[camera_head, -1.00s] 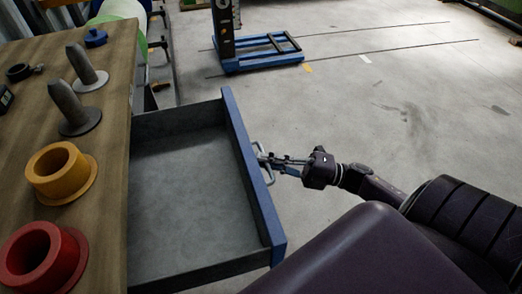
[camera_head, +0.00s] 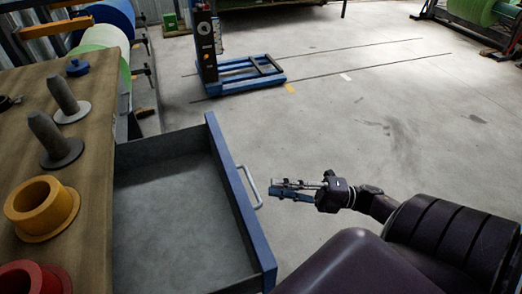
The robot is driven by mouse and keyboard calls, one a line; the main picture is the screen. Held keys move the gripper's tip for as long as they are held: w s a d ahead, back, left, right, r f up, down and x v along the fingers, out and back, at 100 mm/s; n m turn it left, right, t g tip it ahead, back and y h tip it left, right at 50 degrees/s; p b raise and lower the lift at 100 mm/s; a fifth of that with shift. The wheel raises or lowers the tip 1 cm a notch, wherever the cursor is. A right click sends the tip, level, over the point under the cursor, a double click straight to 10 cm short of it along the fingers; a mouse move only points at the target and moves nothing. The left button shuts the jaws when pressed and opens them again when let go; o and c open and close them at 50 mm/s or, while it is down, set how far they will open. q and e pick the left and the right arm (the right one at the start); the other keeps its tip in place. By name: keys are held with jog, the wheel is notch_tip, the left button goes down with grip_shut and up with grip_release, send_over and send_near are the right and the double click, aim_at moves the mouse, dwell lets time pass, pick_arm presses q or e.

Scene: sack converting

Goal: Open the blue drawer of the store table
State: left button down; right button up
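The blue drawer (camera_head: 241,208) stands pulled well out from the right side of the wooden-topped store table (camera_head: 92,150). Its grey inside is empty. Its metal handle (camera_head: 249,187) sticks out from the blue front. My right gripper (camera_head: 273,188) is just right of the handle, its fingers pointing at it. A gap shows between handle and fingertips, and the fingers are apart with nothing between them. My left gripper is out of view.
On the table are a yellow flanged ring (camera_head: 40,208), a red one (camera_head: 35,278), two grey pegs (camera_head: 52,140) and a blue knob (camera_head: 78,67). A blue wheeled stand (camera_head: 240,75) is beyond the drawer. Open concrete floor lies to the right.

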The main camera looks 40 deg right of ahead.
jog(key=shift+v, duration=2.3)
